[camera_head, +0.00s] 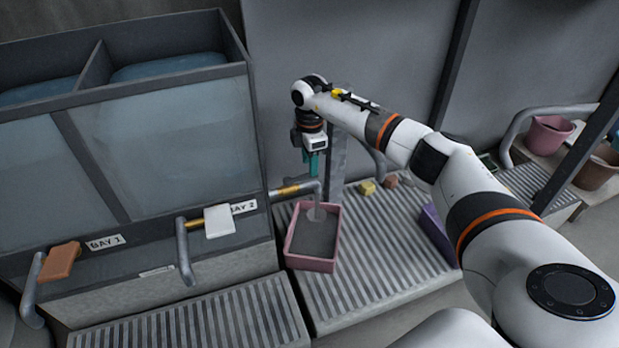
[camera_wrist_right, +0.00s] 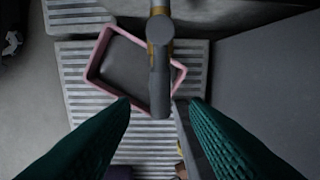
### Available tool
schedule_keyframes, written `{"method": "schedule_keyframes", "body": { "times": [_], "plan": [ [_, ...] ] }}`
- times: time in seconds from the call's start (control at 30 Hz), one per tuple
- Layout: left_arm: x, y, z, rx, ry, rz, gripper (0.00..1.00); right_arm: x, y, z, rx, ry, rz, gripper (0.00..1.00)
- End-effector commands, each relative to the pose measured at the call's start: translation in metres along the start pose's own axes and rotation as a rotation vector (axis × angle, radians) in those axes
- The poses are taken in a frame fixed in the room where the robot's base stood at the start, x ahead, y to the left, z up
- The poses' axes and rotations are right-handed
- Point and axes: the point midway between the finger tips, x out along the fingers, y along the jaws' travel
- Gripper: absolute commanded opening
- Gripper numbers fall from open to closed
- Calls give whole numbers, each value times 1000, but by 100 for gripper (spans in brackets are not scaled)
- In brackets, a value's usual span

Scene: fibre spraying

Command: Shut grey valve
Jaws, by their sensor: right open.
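A pale grey-white paddle handle (camera_head: 220,221) sits by the BAY 2 label, beside a grey pipe with a brass section (camera_head: 190,223). My right gripper (camera_head: 313,172) points down above this pipe's end. My left gripper is out of view.
An orange-brown paddle (camera_head: 61,261) is at BAY 1. Slatted grates (camera_head: 200,325) lie along the front of the tank (camera_head: 160,140). Small yellow (camera_head: 366,187) and brown blocks and a purple bin (camera_head: 437,235) are right of the tub. A dark post (camera_head: 455,60) stands behind my arm.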

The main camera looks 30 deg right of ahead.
Motion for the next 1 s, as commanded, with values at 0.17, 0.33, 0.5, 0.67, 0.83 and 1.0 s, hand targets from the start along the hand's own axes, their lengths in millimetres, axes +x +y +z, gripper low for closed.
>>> {"method": "schedule_keyframes", "body": {
  "times": [0.17,0.33,0.5,0.67,0.83,1.0],
  "plan": [
    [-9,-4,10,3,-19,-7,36,26,0,0,0,-1,0,42],
    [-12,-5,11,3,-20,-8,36,31,0,0,0,-1,0,42],
    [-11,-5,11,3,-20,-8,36,30,0,0,0,-1,0,42],
    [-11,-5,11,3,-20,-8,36,30,0,0,0,-1,0,29],
    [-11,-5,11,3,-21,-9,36,30,0,0,0,-1,0,1],
    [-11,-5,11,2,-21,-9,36,30,0,0,0,-1,0,0]
  ]
}}
